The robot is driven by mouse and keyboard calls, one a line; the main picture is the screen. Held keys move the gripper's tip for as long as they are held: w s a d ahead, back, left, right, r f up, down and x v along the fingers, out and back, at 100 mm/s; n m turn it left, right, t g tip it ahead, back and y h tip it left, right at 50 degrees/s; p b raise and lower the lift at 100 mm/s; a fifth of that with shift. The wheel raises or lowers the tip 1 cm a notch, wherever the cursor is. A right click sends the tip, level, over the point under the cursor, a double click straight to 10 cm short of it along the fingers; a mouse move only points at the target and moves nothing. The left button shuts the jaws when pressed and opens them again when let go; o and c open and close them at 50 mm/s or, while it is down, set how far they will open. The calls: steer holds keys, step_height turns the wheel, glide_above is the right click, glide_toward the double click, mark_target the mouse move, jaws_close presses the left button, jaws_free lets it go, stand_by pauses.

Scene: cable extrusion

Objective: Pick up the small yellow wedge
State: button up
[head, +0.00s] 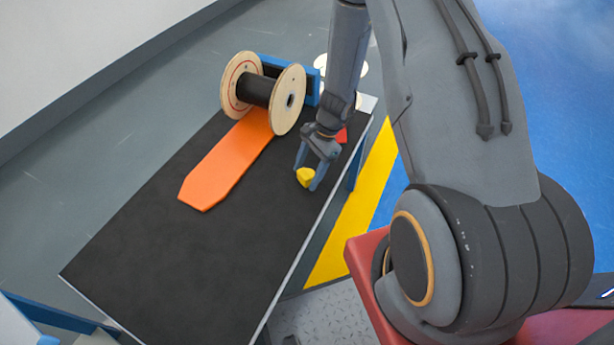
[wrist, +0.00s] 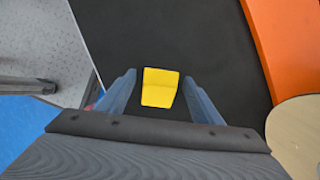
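The small yellow wedge (head: 306,177) is on the right part of the black table top in the head view, near its right edge. In the wrist view the yellow wedge (wrist: 160,87) lies between the two blue fingers, with a dark gap on each side. My gripper (head: 308,179) is open, pointing down at the wedge, one finger on either side of it. In the wrist view my gripper (wrist: 158,84) does not visibly touch the wedge. I cannot tell how far the fingertips are above the table.
An orange board (head: 226,165) lies on the black table (head: 190,265). A wooden cable spool (head: 289,99) stands at the back. A red piece (head: 342,136) lies behind my gripper. The front of the table is clear.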

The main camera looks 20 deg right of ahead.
steer(key=c, duration=1)
steer(key=shift+c, duration=0.2)
